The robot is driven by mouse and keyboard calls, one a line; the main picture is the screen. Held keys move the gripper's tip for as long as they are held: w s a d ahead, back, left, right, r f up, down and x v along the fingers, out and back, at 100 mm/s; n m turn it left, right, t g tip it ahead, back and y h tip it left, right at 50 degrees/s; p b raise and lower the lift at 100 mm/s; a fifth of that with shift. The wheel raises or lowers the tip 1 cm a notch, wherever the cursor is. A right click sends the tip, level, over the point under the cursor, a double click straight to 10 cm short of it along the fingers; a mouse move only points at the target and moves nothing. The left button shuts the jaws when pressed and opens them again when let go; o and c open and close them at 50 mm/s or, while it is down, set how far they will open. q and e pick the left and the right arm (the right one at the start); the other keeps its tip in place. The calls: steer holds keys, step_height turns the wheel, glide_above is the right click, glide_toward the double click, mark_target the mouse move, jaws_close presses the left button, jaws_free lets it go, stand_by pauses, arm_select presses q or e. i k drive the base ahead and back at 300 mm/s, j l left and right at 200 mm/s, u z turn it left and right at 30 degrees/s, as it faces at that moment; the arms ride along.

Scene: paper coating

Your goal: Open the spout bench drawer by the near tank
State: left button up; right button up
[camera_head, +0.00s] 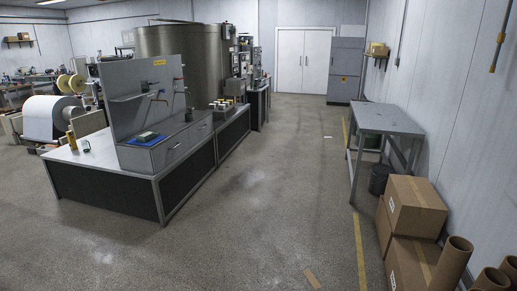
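The spout bench (150,104) stands left of centre, with a grey upright back panel, small spouts and a blue mat on its top. Its grey drawer fronts (175,147) face right, above a dark panel, and look closed. Small handles show on the fronts. A large metal tank (180,55) stands just behind the bench. Neither of my grippers is in view, and the bench is several steps away across the floor.
Open concrete floor (265,190) lies ahead and right of the bench. Cardboard boxes (415,207) and brown tubes (452,262) stand at the lower right. A grey table (385,120) lines the right wall. A paper roll (45,117) is at left.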

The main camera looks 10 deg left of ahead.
mark_target(198, 131)
steer(key=i+j+u, duration=0.25)
steer(key=i, duration=0.6)
steer(key=i+l+u, duration=0.2)
steer(key=i, duration=0.7)
steer(key=i+u, duration=0.25)
steer(key=i, duration=0.6)
steer(key=i+z, duration=0.1)
steer(key=i, duration=1.2)
steer(key=i+j+z, duration=0.15)
steer(key=i, duration=1.2)
steer(key=i+j+z, duration=0.2)
steer(key=i, duration=0.25)
steer(key=i+z, duration=0.2)
steer(key=i, duration=0.2)
steer(key=i+j+z, duration=0.2)
steer(key=i, duration=0.2)
